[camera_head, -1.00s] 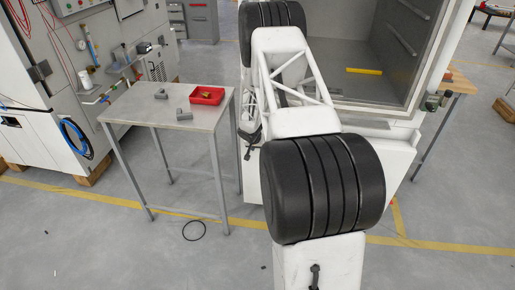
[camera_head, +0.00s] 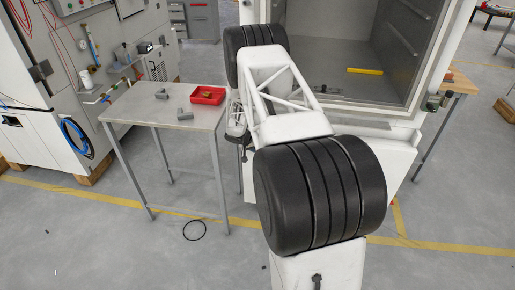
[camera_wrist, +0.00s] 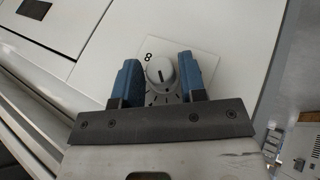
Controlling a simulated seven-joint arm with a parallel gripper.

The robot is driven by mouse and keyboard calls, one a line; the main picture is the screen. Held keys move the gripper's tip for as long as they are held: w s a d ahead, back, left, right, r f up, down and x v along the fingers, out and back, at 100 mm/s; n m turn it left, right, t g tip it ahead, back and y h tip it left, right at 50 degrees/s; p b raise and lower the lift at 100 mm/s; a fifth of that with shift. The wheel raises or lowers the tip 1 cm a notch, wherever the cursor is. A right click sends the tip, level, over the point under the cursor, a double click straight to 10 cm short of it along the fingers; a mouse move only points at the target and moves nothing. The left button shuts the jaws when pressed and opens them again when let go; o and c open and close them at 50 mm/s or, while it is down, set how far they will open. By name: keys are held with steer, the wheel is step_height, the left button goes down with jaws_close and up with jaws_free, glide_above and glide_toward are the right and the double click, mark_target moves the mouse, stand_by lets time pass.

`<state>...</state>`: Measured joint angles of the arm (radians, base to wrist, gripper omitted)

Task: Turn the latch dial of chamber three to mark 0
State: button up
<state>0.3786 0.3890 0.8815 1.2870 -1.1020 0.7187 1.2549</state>
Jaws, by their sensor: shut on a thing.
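A round white latch dial (camera_wrist: 160,74) with a dark pointer line sits on a white square plate (camera_wrist: 199,60) in the wrist view. Dark tick marks ring the dial, and a mark that looks like an 8 shows at its upper left. The pointer line points roughly up in the picture. My gripper (camera_wrist: 160,68) has its two blue fingers on either side of the dial and is shut on it. The fingers hide parts of the plate and scale. In the head view, my arm hides the dial, and the chamber's number cannot be read.
The open chamber (camera_head: 345,60) holds a yellow bar (camera_head: 365,71). A metal table (camera_head: 140,104) to its left bears a red tray (camera_head: 208,95) and small grey parts. A black ring (camera_head: 194,231) lies on the floor.

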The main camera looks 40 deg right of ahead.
steer(key=shift+d+r, duration=0.1)
steer(key=shift+d, duration=0.05)
stand_by(0.4)
steer(key=o, duration=0.7)
steer(key=shift+o, duration=0.2)
steer(key=s+a+r, duration=0.2)
steer(key=s+a, duration=0.2)
steer(key=s, duration=0.3)
steer(key=s+a+r, duration=0.3)
steer(key=s, duration=0.4)
steer(key=shift+a, duration=0.35)
